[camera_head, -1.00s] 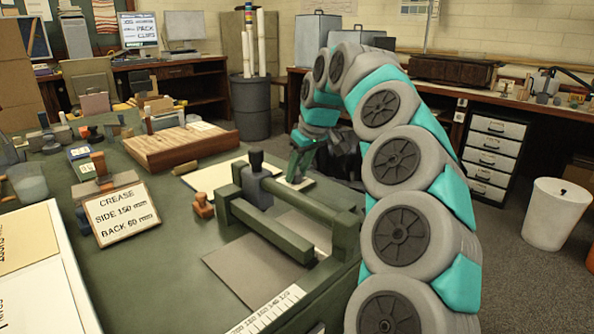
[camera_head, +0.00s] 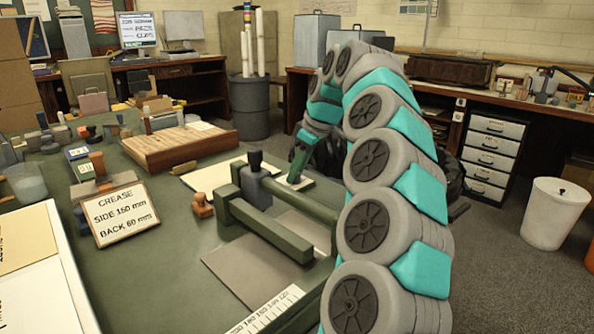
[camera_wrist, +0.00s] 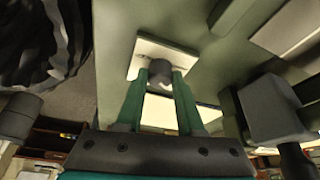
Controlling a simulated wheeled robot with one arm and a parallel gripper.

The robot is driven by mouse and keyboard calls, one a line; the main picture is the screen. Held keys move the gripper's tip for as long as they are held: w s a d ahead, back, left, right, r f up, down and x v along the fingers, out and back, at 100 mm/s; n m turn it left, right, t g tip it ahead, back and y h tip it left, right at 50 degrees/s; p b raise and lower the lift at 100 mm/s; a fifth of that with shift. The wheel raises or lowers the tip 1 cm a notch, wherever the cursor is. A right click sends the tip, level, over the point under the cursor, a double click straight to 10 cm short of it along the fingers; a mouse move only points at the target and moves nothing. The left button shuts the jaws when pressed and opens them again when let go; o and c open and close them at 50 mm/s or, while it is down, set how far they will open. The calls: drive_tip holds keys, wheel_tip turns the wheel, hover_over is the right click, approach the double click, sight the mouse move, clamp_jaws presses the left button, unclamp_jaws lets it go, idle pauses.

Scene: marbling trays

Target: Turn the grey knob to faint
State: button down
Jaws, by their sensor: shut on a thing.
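The grey knob (camera_wrist: 160,69) stands on a pale square plate (camera_wrist: 142,45) in the wrist view. My gripper (camera_wrist: 160,78) has its two green fingers on either side of the knob and is shut on it. In the head view, my gripper (camera_head: 296,177) reaches down to the pale plate (camera_head: 306,184) behind the green press frame. There the fingers hide the knob. No marks or word for faint can be read on the plate, so the knob's setting cannot be told.
The green press frame (camera_head: 268,232) with its dark upright clamp (camera_head: 255,180) stands close beside the plate. A white bin (camera_head: 553,215) stands on the floor.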

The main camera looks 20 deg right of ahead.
drive_tip(key=c, duration=0.5)
unclamp_jaws()
drive_tip(key=v, duration=0.7)
drive_tip(key=shift+s+d+r, duration=0.1)
drive_tip(key=shift+d+r, duration=0.05)
drive_tip(key=shift+r, duration=0.1)
drive_tip(key=shift+r, duration=0.1)
idle(0.5)
drive_tip(key=shift+s, duration=0.1)
